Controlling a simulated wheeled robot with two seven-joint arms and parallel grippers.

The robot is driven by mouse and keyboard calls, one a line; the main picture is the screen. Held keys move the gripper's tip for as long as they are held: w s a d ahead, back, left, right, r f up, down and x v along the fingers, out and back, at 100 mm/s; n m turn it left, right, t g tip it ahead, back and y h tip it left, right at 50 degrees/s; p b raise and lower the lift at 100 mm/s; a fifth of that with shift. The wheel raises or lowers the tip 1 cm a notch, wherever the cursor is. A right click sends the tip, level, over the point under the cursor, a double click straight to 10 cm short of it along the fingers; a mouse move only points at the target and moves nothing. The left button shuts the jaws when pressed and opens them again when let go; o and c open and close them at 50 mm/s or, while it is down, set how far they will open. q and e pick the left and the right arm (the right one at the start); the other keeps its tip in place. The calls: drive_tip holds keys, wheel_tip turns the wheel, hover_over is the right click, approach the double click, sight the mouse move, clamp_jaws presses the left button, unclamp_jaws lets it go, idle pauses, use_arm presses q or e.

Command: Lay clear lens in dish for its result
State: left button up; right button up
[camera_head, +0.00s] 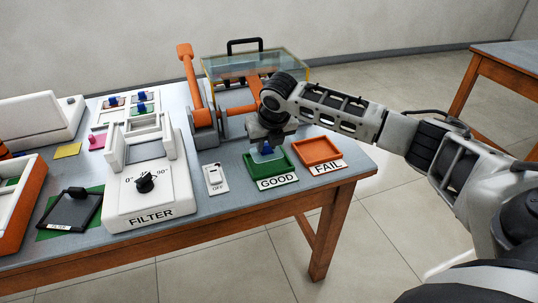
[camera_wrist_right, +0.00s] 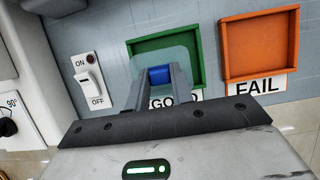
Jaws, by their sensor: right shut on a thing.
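My right gripper (camera_head: 267,143) is shut on the blue grip of the clear lens, over the green GOOD dish (camera_head: 288,161). In the right wrist view the fingers (camera_wrist_right: 164,88) hold the blue grip (camera_wrist_right: 159,75), and the see-through lens (camera_wrist_right: 182,57) spreads around it above the dish's left part. I cannot tell whether the lens touches the dish floor. The orange FAIL dish (camera_head: 315,150) is empty, just right of the green one. My left gripper is not in view.
An ON/OFF switch (camera_head: 214,178) is left of the green dish, then the white FILTER device (camera_head: 150,195) with a dial. An orange lever press (camera_head: 196,95) and a clear-lidded case (camera_head: 300,68) stand behind. The table's front edge is close to the dishes.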

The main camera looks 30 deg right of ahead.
sight(269, 151)
drive_tip(key=shift+w+d+f, duration=0.2)
drive_tip(key=shift+d+f, duration=0.15)
drive_tip(key=shift+f, duration=0.1)
drive_tip(key=shift+d+f, duration=0.15)
drive_tip(key=shift+f, duration=1.6)
drive_tip(key=o, duration=1)
drive_tip(key=p+v, duration=0.1)
drive_tip(key=v, duration=1.1)
